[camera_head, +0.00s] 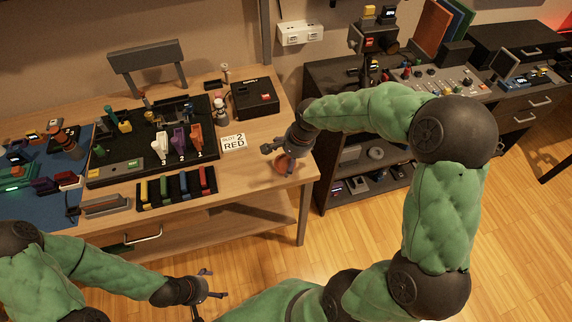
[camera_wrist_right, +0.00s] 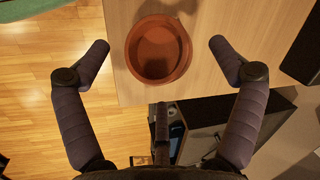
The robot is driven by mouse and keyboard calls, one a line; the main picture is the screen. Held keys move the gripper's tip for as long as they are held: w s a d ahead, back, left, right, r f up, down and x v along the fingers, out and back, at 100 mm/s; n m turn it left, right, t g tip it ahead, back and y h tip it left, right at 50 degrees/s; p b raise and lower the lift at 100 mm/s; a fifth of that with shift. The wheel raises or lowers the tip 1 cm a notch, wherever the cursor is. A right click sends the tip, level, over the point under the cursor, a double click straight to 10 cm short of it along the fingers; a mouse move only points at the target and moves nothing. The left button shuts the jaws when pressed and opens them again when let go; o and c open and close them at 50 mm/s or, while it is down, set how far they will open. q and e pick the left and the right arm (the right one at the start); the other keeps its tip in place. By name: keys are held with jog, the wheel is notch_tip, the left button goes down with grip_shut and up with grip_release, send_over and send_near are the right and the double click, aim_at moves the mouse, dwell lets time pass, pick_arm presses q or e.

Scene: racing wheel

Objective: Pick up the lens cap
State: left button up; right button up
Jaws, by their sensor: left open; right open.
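A round, shallow, red-brown cap-like dish (camera_wrist_right: 158,50) lies on the table near its edge, its raised rim up in the right wrist view. It is the only thing I see that could be the lens cap, though I cannot be sure. In the head view it (camera_head: 285,165) is partly hidden under my right gripper (camera_head: 274,158). In the right wrist view the fingers of my right gripper (camera_wrist_right: 159,47) are wide apart, one on each side of the dish, with gaps. My left gripper (camera_head: 213,286) is open and empty in front of the table, over the floor.
The wooden table (camera_head: 262,135) carries a black tool board (camera_head: 115,165), a "2 RED" card (camera_head: 233,142) and a black box (camera_head: 255,97) left of and behind the dish. A dark workbench (camera_head: 335,85) stands right of the table, across a narrow gap.

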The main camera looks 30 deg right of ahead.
aim_at(286, 163)
jog(key=b+x, duration=0.1)
jog(key=x, duration=0.2)
jog(key=shift+w+a+f, duration=0.1)
jog(key=c, duration=1)
jog(key=shift+c, duration=0.3)
jog(key=shift+r, duration=0.65)
notch_tip(286, 163, up, 2)
jog(key=shift+r+p, duration=0.1)
jog(key=shift+p, duration=0.55)
jog(key=s+d+r+p, duration=0.1)
jog(key=s+r+p, duration=0.1)
jog(key=s+r, duration=0.2)
jog(key=s+d+r+p, duration=0.2)
jog(key=s+r, duration=0.3)
jog(key=s, duration=0.4)
jog(key=shift+s+d+r+p, duration=0.25)
jog(key=shift+r+p, duration=0.05)
jog(key=shift+p, duration=0.15)
